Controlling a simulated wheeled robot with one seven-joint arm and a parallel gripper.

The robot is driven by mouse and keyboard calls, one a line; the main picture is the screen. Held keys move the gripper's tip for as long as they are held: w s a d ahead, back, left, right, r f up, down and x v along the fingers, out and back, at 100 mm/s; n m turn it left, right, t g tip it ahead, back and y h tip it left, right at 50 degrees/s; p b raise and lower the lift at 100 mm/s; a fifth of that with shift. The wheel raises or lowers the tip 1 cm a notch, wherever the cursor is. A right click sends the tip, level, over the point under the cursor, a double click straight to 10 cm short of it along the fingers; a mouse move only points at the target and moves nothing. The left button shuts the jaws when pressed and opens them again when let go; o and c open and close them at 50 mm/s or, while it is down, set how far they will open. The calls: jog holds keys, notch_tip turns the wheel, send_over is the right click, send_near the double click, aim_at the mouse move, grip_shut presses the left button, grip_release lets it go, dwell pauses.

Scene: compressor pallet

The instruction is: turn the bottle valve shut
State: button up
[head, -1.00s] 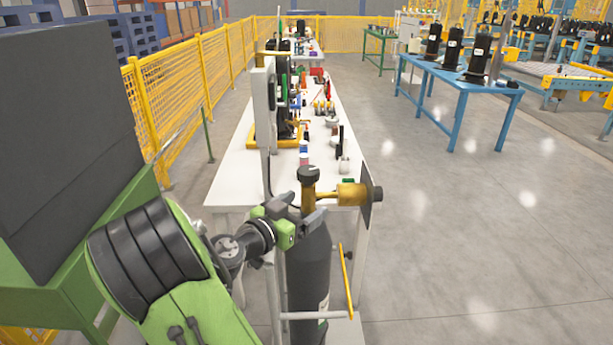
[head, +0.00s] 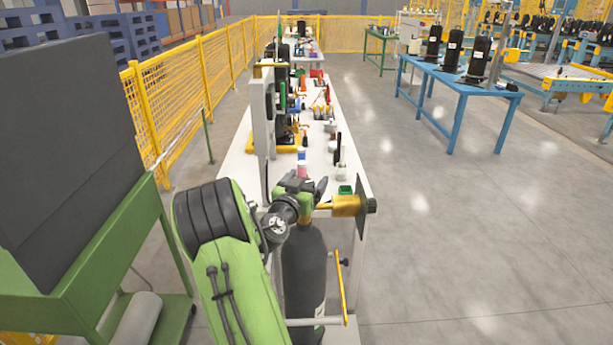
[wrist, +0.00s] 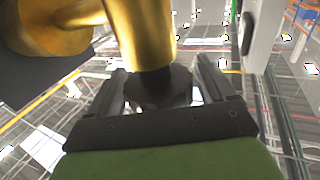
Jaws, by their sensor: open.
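The dark grey bottle (head: 304,268) stands upright in front of the white table. My gripper (head: 314,187) is at the top of the valve and hides the black knob in the head view. In the wrist view the round black knob (wrist: 158,88) sits between the two open fingers of my gripper (wrist: 160,90), with gaps showing on both sides. The brass neck (wrist: 142,35) runs away from it.
A yellow bar (head: 341,290) stands just right of the bottle. The white table (head: 238,165) behind carries an upright grey panel (head: 262,125) and many small parts. A dark panel on a green stand (head: 100,270) is at left. Open floor lies right.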

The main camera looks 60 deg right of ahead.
jog(key=shift+d, duration=0.1)
jog(key=shift+f, duration=0.1)
jog(key=c, duration=1)
jog(key=shift+o, duration=0.2)
jog(key=g+b, duration=0.1)
jog(key=b, duration=0.1)
jog(key=m+g+b, duration=0.1)
jog(key=shift+f+m+b, duration=0.25)
jog(key=shift+m+b, duration=0.05)
jog(key=shift+b, duration=0.1)
jog(key=m+g+b, duration=0.1)
jog(key=m+g, duration=0.1)
jog(key=g, duration=0.1)
jog(key=shift+s+r, duration=0.15)
jog(key=shift+s+r+m+g+y, duration=0.2)
jog(key=shift+m+g+y, duration=0.3)
jog(key=shift+g, duration=0.5)
jog(key=o, duration=1)
jog(key=shift+c, duration=0.2)
